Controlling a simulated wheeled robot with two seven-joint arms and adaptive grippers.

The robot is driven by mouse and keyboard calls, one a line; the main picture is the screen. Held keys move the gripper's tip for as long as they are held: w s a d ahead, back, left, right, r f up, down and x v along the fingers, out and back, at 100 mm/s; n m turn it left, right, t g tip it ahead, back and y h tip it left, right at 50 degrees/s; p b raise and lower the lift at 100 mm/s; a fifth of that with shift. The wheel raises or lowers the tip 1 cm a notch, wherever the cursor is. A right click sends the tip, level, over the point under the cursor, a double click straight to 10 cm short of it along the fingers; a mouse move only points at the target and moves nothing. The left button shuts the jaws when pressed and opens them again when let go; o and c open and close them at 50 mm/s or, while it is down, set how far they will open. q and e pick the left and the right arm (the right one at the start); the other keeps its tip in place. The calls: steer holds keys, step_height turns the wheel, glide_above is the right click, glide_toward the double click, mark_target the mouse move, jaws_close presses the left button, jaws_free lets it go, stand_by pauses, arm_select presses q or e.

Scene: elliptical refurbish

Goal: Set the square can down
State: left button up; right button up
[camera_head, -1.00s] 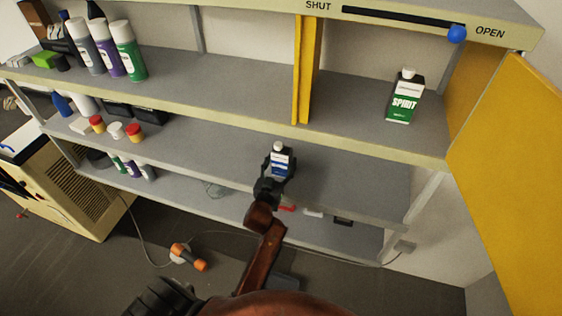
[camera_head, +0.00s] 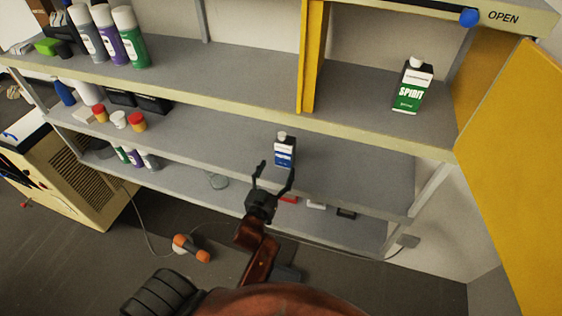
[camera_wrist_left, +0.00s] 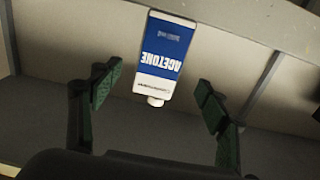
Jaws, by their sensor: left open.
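The square can (camera_head: 284,150) is a white and blue can with a white cap. It stands upright on the middle shelf (camera_head: 350,175) in the head view. In the left wrist view the can (camera_wrist_left: 160,58) appears upside down, with ACETONE on its label. My left gripper (camera_head: 272,172) is open and empty, in front of the can and apart from it. Its two fingers (camera_wrist_left: 153,98) also show in the left wrist view, spread wide with the can beyond them. My right gripper is not in view.
A green and white SPIRIT can (camera_head: 411,86) stands on the upper shelf, beside the open yellow door (camera_head: 515,150). Spray cans (camera_head: 108,35) and small jars (camera_head: 120,119) stand to the left. The middle shelf around the can is clear.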

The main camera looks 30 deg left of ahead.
arm_select(q)
steer(key=shift+v, duration=1.25)
